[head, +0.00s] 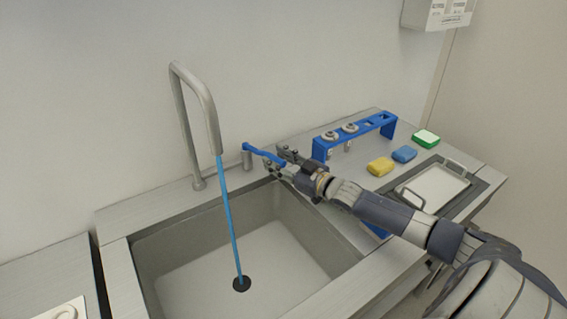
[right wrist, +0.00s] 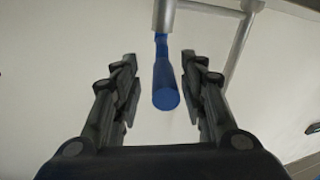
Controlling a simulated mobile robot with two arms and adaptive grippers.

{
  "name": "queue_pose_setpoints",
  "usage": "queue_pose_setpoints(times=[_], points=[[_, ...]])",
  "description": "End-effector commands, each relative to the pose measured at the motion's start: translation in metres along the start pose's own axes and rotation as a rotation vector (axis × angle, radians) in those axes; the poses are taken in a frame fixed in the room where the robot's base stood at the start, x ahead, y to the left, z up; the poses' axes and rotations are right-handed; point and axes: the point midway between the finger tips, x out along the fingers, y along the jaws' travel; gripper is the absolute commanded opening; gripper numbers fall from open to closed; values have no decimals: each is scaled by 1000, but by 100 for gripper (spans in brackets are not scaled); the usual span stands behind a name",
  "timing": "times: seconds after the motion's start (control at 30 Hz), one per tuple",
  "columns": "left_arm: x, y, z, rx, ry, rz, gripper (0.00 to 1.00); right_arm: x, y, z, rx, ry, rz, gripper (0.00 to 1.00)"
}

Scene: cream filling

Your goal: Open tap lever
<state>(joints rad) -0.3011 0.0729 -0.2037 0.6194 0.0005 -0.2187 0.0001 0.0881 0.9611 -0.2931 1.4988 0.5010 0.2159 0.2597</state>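The tap (head: 213,120) is a tall grey bent spout behind the sink. A thin blue stream (head: 231,215) runs from its mouth down to the dark drain. The blue tap lever (head: 262,153) sticks out from a short grey post right of the spout. My right gripper (head: 279,158) is at the lever's free end. In the right wrist view the blue lever (right wrist: 166,85) lies between the two spread fingers of my right gripper (right wrist: 165,95), with a gap on each side. My left gripper is not in view.
The sink basin (head: 285,235) lies below and left of my right arm. A blue rack (head: 388,124) with metal nozzles stands behind the arm. Yellow (head: 380,166), blue (head: 404,154) and green (head: 425,138) sponges and a metal tray (head: 440,185) are on the right.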

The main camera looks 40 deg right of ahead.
Motion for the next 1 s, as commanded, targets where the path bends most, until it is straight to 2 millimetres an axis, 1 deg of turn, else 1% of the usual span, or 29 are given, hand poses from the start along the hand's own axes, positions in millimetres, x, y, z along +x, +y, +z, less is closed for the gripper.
queue_pose_setpoints(times=[0.03,0.17,0.4,0.6,0.8,1.0], points=[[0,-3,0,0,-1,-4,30,-3,0,1,0,-2,0,39],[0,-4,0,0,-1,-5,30,-13,0,2,0,-3,0,39],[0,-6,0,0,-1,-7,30,-43,-1,2,1,-5,-1,39],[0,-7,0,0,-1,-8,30,-62,0,2,0,-4,0,39],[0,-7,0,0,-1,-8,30,-72,0,1,-1,-2,0,39],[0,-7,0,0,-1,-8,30,-74,0,0,-1,-1,0,39]])
